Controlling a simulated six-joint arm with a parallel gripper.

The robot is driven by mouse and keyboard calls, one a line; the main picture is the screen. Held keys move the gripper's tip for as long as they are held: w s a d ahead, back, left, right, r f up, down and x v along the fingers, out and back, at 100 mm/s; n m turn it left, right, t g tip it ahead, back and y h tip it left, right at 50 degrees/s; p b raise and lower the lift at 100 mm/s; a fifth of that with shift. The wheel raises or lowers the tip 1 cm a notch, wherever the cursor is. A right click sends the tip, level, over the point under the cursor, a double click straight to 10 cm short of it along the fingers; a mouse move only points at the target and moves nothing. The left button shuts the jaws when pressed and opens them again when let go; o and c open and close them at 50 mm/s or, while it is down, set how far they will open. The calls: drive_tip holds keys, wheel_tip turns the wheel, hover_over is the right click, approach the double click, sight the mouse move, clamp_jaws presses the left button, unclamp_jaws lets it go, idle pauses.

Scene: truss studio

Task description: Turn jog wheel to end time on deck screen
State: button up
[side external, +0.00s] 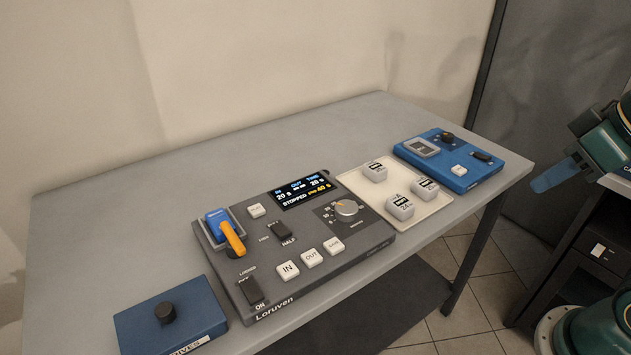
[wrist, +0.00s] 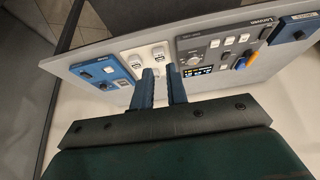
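The dark grey deck (side external: 325,258) lies on the table. Its jog wheel is a silver dial (side external: 346,207) with a printed scale, right of centre; it also shows in the wrist view (wrist: 193,61). The deck screen (side external: 301,191) is lit: IN and TIME both appear to read 20 s, OUT shows dashes, and the lower line reads STOPPED with a yellow 40 s. My gripper (side external: 545,181) is off the table's right end, well away from the dial. In the wrist view my gripper (wrist: 160,72) has two blue fingers apart with nothing between them.
The deck also carries an orange-handled lever (side external: 231,238), switches and white buttons. A cream tray (side external: 372,203) with 3 white blocks adjoins it. A blue panel (side external: 450,160) is at the right end, a blue box (side external: 168,320) at front left. The table's back left is clear.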

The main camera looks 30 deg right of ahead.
drive_tip(key=o, duration=0.7)
drive_tip(key=shift+w+r, duration=0.2)
drive_tip(key=shift+w, duration=0.1)
drive_tip(key=o, duration=0.4)
drive_tip(key=w+n, duration=0.1)
drive_tip(key=w, duration=0.1)
drive_tip(key=w+a+r+n+g, duration=0.1)
drive_tip(key=w, duration=0.2)
drive_tip(key=w+r+n, duration=0.1)
drive_tip(key=w, duration=0.1)
drive_tip(key=shift+w+a+r+g, duration=0.2)
drive_tip(key=shift+w+a+g, duration=0.05)
drive_tip(key=shift+g, duration=0.05)
drive_tip(key=shift+c, duration=0.2)
drive_tip(key=n+g, duration=0.4)
drive_tip(key=n, duration=0.6)
hover_over(347, 206)
wheel_tip(347, 206, down, 10)
wheel_tip(347, 206, down, 14)
drive_tip(key=shift+r, duration=0.15)
